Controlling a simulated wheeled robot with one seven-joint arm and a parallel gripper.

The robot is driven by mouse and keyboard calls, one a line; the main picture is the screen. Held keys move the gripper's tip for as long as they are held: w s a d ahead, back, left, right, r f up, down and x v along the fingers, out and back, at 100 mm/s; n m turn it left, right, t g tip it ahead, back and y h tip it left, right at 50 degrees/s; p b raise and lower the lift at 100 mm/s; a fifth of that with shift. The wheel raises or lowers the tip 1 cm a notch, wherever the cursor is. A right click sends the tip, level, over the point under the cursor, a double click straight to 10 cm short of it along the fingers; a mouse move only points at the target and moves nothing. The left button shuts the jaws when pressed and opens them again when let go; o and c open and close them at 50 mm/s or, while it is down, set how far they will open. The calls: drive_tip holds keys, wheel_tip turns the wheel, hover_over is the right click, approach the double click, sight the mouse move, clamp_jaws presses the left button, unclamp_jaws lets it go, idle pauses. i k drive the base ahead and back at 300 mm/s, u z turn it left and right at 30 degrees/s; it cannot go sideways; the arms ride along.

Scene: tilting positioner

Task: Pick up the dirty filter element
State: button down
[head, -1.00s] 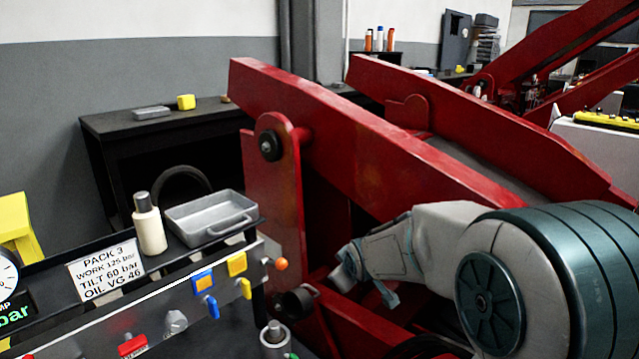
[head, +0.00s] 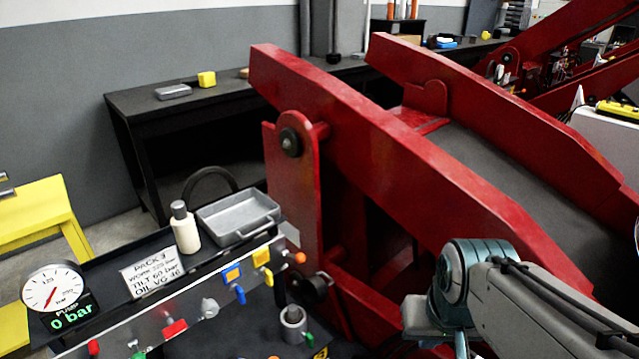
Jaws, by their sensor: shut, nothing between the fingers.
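I cannot clearly identify the dirty filter element in the head view. A grey cylindrical cup (head: 293,325) with a narrower round part in its top stands at the lower middle, below the valve panel; I cannot tell whether that part is a filter element. My gripper (head: 463,346) is at the bottom edge, right of the cup and well apart from it, in front of the red frame. It points downward and is shut and empty. Its fingertips are hardly visible, partly cut off by the picture edge.
The red tilting frame (head: 375,145) fills the middle and right. The valve panel (head: 215,300) has coloured knobs. Above it are a cream bottle (head: 186,230) and a grey tray (head: 238,218). A pressure gauge (head: 53,287) reads near zero. A dark bench (head: 190,105) stands behind.

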sight(294, 317)
drive_tip(key=k, duration=0.5)
drive_tip(key=u, duration=1.3)
drive_tip(key=i, duration=0.95)
drive_tip(key=z, duration=2.05)
